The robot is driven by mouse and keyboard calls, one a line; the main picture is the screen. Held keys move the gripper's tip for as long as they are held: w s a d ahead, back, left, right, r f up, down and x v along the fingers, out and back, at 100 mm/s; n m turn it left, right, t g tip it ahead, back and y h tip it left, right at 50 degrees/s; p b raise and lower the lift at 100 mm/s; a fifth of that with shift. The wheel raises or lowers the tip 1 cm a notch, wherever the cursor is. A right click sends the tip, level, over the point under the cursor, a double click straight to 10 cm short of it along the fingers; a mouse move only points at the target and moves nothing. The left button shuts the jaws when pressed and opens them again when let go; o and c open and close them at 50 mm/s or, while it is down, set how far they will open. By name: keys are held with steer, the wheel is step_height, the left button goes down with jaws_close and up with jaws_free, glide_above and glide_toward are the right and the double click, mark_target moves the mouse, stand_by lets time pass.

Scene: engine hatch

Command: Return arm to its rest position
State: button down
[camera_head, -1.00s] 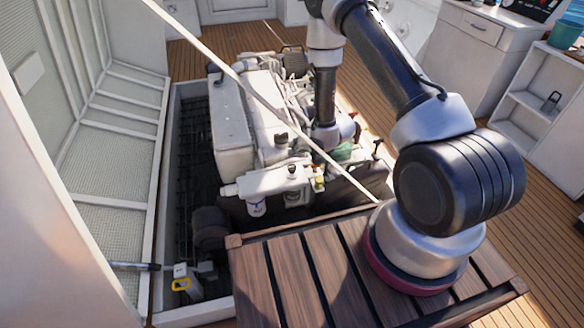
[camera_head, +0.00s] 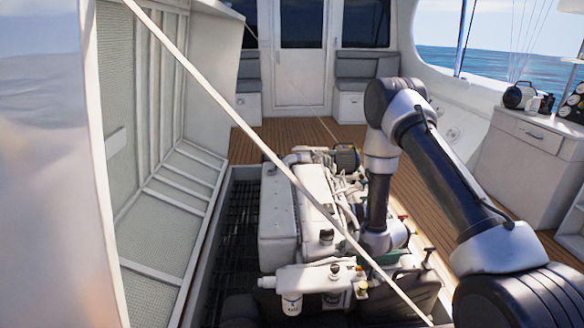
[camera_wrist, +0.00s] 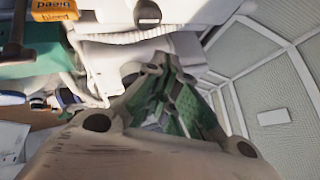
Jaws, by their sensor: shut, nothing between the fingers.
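My arm (camera_head: 440,170) reaches up from the lower right in the head view, bends at a high elbow, and its wrist (camera_head: 378,205) hangs down at the right side of the engine (camera_head: 312,195). The fingers are mostly hidden in the head view. In the wrist view my gripper (camera_wrist: 165,75) is seen from behind, its fingers shut with nothing held. White engine parts (camera_wrist: 110,60) and an orange label (camera_wrist: 55,10) lie close past the fingers. I cannot tell whether the fingers touch the engine.
The raised hatch (camera_head: 165,170) stands along the left. A thin pale strut (camera_head: 250,135) crosses in front of the engine. A white cabinet (camera_head: 520,165) stands at the right. Wooden deck (camera_head: 285,133) is clear behind the engine, before a white door (camera_head: 300,75).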

steer(key=s+d+f+n+g+h, duration=0.1)
steer(key=s+d+f+g+h, duration=0.3)
steer(key=s, duration=0.5)
steer(key=s+d+r+n+g, duration=0.1)
steer(key=s+d+r+g, duration=0.15)
steer(key=d+r, duration=0.2)
steer(key=s+d+r+t, duration=0.1)
steer(key=s+r, duration=0.6)
steer(key=r, duration=0.8)
steer(key=s+d+r+t, duration=0.1)
steer(key=s+r, duration=0.6)
steer(key=r, duration=0.9)
steer(key=s+d+r+t+h, duration=0.1)
steer(key=s+d+r+t, duration=0.1)
steer(key=s+r, duration=0.6)
step_height(320, 180, up, 8)
steer(key=shift+d+f+m, duration=0.25)
steer(key=shift+d+m, duration=0.15)
steer(key=shift+d, duration=0.15)
steer(key=shift+s, duration=0.1)
